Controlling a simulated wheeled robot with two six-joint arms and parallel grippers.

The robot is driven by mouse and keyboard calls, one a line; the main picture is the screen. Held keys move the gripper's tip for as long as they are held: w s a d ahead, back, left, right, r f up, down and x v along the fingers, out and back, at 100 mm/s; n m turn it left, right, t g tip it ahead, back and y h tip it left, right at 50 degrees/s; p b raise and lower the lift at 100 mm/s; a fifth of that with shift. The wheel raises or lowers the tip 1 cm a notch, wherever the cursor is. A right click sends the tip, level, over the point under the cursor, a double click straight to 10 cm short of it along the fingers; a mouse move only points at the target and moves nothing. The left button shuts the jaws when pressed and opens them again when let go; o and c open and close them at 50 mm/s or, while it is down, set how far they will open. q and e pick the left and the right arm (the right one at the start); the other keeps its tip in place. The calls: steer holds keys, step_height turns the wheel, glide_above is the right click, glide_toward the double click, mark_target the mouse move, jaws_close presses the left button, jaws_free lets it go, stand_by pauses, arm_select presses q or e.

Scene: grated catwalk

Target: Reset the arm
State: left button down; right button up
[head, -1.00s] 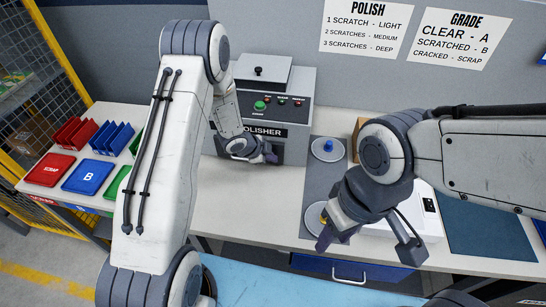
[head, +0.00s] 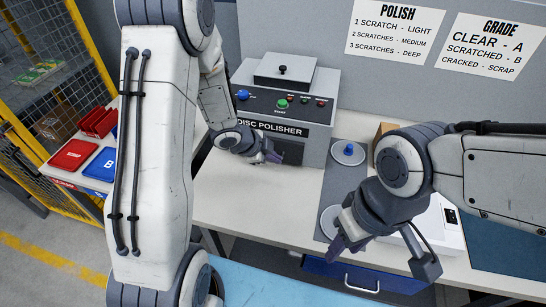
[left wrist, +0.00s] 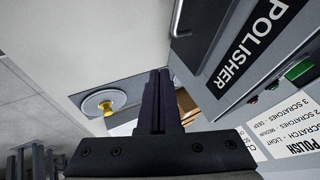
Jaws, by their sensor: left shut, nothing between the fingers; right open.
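My left gripper (head: 270,157) is in front of the disc polisher (head: 318,133), low near the bench top. Its dark fingers are together with nothing between them, as the left wrist view also shows (left wrist: 160,78). The polisher's lettering is close on the right in that view. My right gripper (head: 382,253) is over the front of the bench at the right, its fingers spread and empty. It partly covers a pale disc (head: 329,219). A disc with a yellow knob (left wrist: 105,103) shows in the left wrist view.
A disc with a blue knob (head: 348,152) sits on a grey mat right of the polisher. Red (head: 73,156) and blue (head: 101,165) trays are at the left, partly behind my left arm. The bench (head: 235,200) is clear before the polisher. A blue drawer (head: 352,272) is below.

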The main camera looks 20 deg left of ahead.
arm_select(q)
steer(key=s+d+r+n+y, duration=0.45)
steer(key=s+r, duration=0.25)
steer(key=r, duration=0.2)
steer(key=s+d+r+n+g, duration=0.2)
steer(key=s+d+g, duration=0.1)
steer(key=s, duration=0.7)
steer(key=s+d+r+n+g+b, duration=0.1)
steer(key=s+d+r+n+g, duration=0.1)
steer(key=s, duration=0.9)
steer(key=shift+d+n+g+h, duration=0.35)
steer(key=shift+d+g+h, duration=0.05)
steer(key=shift+d+h, duration=0.1)
steer(key=shift+r, duration=0.1)
